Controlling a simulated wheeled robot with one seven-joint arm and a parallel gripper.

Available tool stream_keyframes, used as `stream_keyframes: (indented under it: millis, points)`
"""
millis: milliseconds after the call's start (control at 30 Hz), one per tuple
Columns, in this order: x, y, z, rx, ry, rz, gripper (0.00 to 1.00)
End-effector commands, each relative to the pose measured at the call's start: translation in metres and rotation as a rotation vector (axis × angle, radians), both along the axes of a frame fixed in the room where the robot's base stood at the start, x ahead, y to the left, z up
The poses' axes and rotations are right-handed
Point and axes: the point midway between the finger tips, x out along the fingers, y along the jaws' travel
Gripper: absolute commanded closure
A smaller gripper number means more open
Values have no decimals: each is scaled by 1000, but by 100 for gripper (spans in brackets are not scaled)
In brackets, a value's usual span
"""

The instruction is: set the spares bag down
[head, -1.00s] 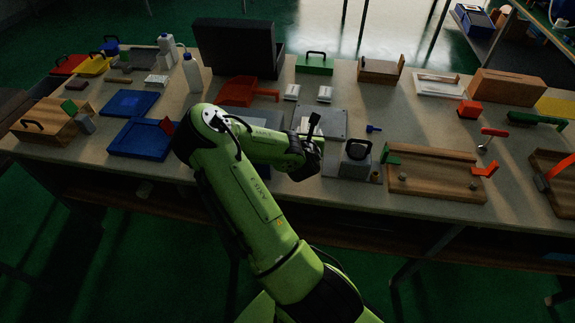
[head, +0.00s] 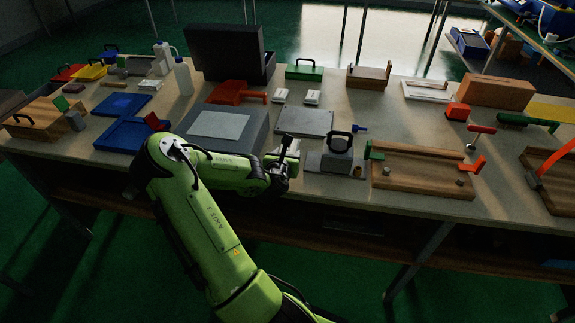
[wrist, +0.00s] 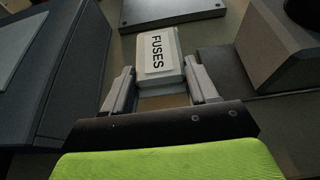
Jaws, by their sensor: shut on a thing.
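My gripper (wrist: 160,84) is shut on a white pack (wrist: 158,54) with the word FUSES in black, gripped between its two grey fingers. This is the only bag-like thing in my grip; no label reading spares shows. In the head view my gripper (head: 284,162) is at the front of the bench, between a grey box with a pale top panel (head: 219,125) and a grey block with a dark handle (head: 337,160). The pack is mostly hidden there by my wrist. I cannot tell whether it touches the bench.
A grey plate (head: 304,122) lies just beyond my gripper. Two small white packs (head: 280,96) (head: 312,97) lie behind it. A wooden tray (head: 424,178) is to the right and a blue tray (head: 128,137) to the left. Little free bench shows around the held pack.

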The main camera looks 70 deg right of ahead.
Motion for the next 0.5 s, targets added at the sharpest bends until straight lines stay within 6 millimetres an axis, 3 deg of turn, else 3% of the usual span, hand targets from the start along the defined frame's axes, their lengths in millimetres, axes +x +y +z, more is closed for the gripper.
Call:
stream_keyframes:
  millis: [33,67,400,433,500]
  points:
    - [0,0,-17,1,5,2,73]
    - [0,0,-20,0,3,1,73]
    - [0,0,-21,1,2,2,73]
    - [0,0,-20,1,2,2,38]
    - [0,0,-20,1,1,1,27]
